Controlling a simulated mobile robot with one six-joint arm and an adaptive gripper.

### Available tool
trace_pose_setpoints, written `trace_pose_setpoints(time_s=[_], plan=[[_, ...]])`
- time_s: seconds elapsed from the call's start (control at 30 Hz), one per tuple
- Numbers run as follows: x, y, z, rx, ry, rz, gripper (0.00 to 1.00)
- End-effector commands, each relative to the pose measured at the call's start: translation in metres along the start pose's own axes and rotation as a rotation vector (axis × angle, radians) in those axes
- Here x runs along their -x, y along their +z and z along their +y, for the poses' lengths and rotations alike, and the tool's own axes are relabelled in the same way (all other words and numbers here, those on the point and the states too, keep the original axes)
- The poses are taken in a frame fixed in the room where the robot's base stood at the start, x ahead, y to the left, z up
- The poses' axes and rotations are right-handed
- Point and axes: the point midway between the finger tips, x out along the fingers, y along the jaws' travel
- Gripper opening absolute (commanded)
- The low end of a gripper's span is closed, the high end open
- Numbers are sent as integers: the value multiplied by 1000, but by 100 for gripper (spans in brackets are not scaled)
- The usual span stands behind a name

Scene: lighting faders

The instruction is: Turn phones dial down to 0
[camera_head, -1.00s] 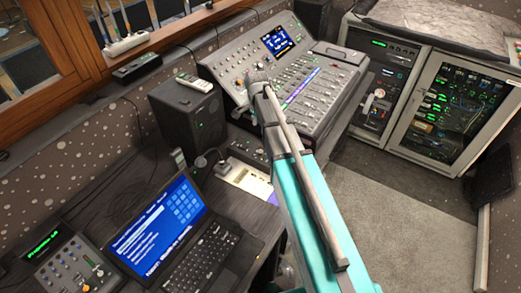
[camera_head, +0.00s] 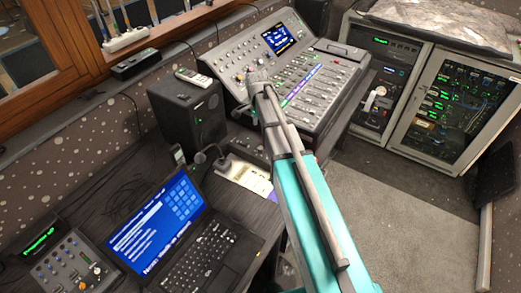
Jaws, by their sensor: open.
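A grey mixing console (camera_head: 345,112) with faders, knobs and a small lit screen stands on the desk at the top centre. A small control box (camera_head: 66,268) with several knobs and a green display (camera_head: 40,241) sits at the lower left. The phones dial cannot be told apart at this size; no label or dial setting is readable. My teal and grey arm (camera_head: 310,205) reaches up from the bottom across the middle, its far end overlapping the console's lower left edge in the picture. No fingers can be made out there, and the arm hides what lies behind it.
An open laptop (camera_head: 205,255) lies right of the control box. A black speaker (camera_head: 185,122) with a remote (camera_head: 193,77) on top stands left of the console. A gooseneck microphone (camera_head: 222,160) stands before it. Rack cabinets (camera_head: 398,125) fill the right; carpet (camera_head: 400,210) there is clear.

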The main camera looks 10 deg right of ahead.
Motion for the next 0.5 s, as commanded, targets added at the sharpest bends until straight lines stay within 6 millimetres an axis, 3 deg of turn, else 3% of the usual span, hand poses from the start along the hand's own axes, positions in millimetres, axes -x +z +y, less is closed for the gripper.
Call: trace_pose_setpoints(time_s=[0.5], plan=[[-44, -1, 0, -1, 0, 0, 71]])
